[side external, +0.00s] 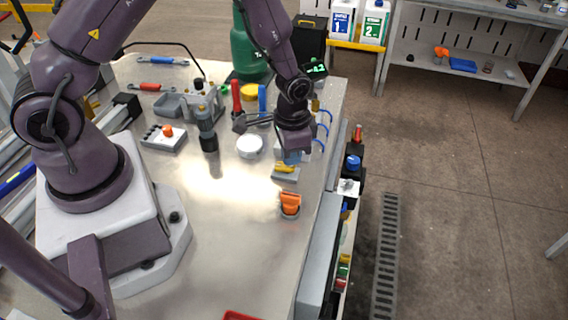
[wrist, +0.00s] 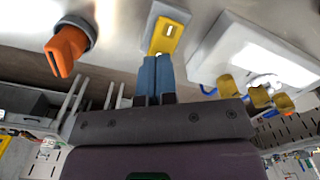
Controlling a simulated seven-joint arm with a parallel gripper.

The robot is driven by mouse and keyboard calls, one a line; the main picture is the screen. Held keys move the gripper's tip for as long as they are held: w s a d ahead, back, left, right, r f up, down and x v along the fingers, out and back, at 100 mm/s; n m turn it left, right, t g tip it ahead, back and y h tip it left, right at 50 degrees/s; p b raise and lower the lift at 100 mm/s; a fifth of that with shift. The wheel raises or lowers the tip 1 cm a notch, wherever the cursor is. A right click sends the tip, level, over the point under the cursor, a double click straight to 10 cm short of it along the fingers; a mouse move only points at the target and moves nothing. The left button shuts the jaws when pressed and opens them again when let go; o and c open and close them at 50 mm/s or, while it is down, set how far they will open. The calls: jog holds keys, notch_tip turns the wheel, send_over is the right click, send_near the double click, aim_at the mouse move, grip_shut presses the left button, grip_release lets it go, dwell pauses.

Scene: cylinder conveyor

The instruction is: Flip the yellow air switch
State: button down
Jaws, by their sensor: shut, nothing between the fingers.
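The yellow air switch (side external: 285,168) sits on a small grey base on the metal table, in the right part of the tabletop. In the wrist view the yellow switch (wrist: 165,35) shows just beyond my fingertips. My gripper (side external: 291,158) points down over the far side of the switch. Its blue fingers (wrist: 156,60) are shut together with nothing between them. The fingertips are at or very near the switch's edge; I cannot tell whether they touch. The side external view partly hides the fingertips.
An orange knob (side external: 290,204) stands nearer the camera than the switch and shows at left in the wrist view (wrist: 68,48). A white round dish (side external: 249,147) stands left of my gripper. A grey box with yellow knobs (wrist: 240,60) is close at right.

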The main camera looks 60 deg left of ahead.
jog(key=shift+f, duration=0.65)
jog(key=shift+r, duration=3.55)
jog(key=s+r+n+t, duration=0.1)
jog(key=s+r+t, duration=0.1)
jog(key=s+r, duration=0.3)
jog(key=s+r+n+t, duration=0.1)
jog(key=s+r, duration=0.4)
jog(key=r, duration=0.6)
jog(key=s+r+n+t, duration=0.1)
jog(key=s+r+t, duration=0.1)
jog(key=s+r, duration=0.4)
notch_tip(320, 180, up, 3)
jog(key=shift+a+r+t, duration=0.1)
jog(key=shift+a+t, duration=0.2)
jog(key=shift+a, duration=0.1)
jog(key=shift+w, duration=0.1)
